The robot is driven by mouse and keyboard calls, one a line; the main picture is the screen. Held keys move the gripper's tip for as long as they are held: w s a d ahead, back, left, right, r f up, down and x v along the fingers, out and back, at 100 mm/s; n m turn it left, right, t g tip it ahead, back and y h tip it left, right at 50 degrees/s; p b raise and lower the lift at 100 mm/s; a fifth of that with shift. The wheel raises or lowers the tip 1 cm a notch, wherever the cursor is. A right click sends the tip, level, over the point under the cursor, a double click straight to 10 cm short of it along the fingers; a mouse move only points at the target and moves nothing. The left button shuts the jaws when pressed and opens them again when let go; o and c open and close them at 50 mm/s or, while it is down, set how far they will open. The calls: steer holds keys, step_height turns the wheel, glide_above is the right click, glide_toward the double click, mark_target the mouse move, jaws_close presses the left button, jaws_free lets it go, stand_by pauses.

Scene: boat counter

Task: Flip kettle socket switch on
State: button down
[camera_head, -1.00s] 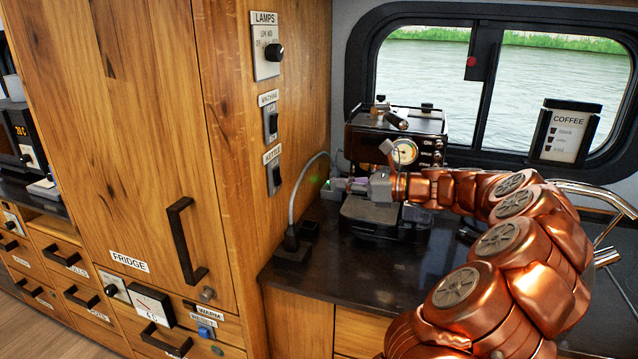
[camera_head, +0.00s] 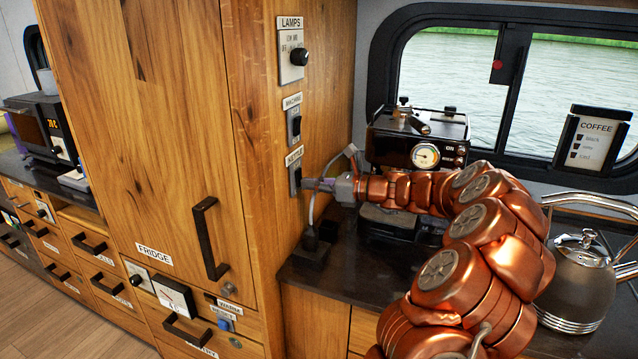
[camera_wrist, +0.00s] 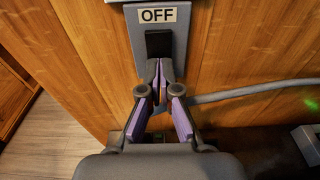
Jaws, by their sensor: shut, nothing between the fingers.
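The kettle socket switch (camera_head: 296,176) is a dark rocker on a grey plate, under a KETTLE label (camera_head: 294,156) on the side of the wooden cabinet. In the wrist view its plate (camera_wrist: 120,40) carries an OFF label (camera_wrist: 157,15) above the black rocker (camera_wrist: 159,42). My gripper (camera_head: 306,184) is shut and empty, and its tips lie at the rocker in the head view. In the wrist view the fingertips (camera_wrist: 159,72) overlap the rocker's lower part and hide it. I cannot tell whether they touch it.
The machine switch (camera_head: 294,126) and the lamps knob (camera_head: 299,57) are above on the same panel. A coffee machine (camera_head: 418,140) stands behind my arm. A kettle (camera_head: 577,280) stands at the right. A grey cable (camera_wrist: 255,90) runs right of the fingers.

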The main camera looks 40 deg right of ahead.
steer(key=shift+w+a, duration=0.1)
stand_by(0.3)
steer(key=shift+w+a+f+t+b, duration=0.1)
steer(key=shift+w+t+b, duration=0.1)
steer(key=shift+t+b, duration=0.15)
steer(key=f+b+v, duration=0.1)
steer(key=f+v, duration=0.1)
steer(key=v, duration=1.2)
steer(key=shift+d+f, duration=0.2)
steer(key=shift+f, duration=0.2)
